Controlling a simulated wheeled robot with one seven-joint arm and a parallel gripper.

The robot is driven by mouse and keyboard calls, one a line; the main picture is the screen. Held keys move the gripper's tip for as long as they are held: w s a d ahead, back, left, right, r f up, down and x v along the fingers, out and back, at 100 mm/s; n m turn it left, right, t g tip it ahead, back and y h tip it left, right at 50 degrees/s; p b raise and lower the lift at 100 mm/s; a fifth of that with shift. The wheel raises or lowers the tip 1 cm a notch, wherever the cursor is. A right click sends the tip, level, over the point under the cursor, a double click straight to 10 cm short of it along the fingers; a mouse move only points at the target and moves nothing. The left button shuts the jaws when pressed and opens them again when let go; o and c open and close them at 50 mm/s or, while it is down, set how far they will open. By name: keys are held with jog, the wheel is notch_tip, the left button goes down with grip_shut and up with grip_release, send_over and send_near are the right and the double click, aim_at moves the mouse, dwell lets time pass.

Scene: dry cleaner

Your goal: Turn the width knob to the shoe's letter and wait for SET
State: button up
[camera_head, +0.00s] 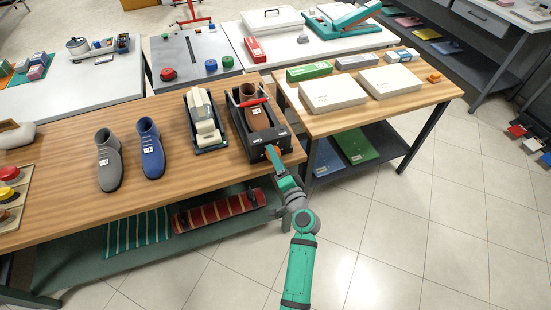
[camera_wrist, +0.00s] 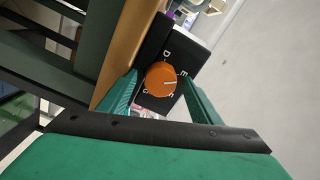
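The black shoe machine (camera_head: 236,125) stands at the table's front right edge with a brown shoe (camera_head: 256,117) in it and a red bar across the shoe. In the wrist view, an orange round knob (camera_wrist: 160,79) with a white pointer line sits on a black face marked with white letters. A D and an E are readable; others are partly hidden. The pointer line points right, just below the E. My gripper (camera_wrist: 160,92) has its teal fingers on both sides of the knob, with gaps showing; it also shows in the head view (camera_head: 274,158). The shoe's letter is unreadable.
A grey shoe (camera_head: 109,162) and a blue shoe (camera_head: 151,150) with small tags stand left on the wooden table. A tray with a cream shoe form (camera_head: 204,118) stands beside the machine. The right table (camera_head: 400,110) holds white boxes. Open tiled floor lies in front.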

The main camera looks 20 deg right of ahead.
jog(key=s, duration=1)
jog(key=shift+s+d, duration=0.15)
jog(key=shift+s, duration=0.25)
jog(key=s+a+f+n+g+h, duration=0.1)
jog(key=s+a+f+n, duration=0.15)
jog(key=s, duration=0.35)
jog(key=s+a+f+n+g+h, duration=0.1)
jog(key=s+a+f, duration=0.3)
jog(key=s, duration=0.2)
jog(key=s+a+f+n+g, duration=0.1)
jog(key=s+a+f+g, duration=0.15)
jog(key=s, duration=0.35)
jog(key=s+a+r+n+t, duration=0.1)
jog(key=s+a+r+n, duration=0.3)
jog(key=s, duration=0.4)
jog(key=s+a+r+n+t+y, duration=0.1)
jog(key=s+a+r+n, duration=0.4)
jog(key=s+a+r, duration=0.2)
jog(key=shift+s, duration=0.45)
dwell(1.0)
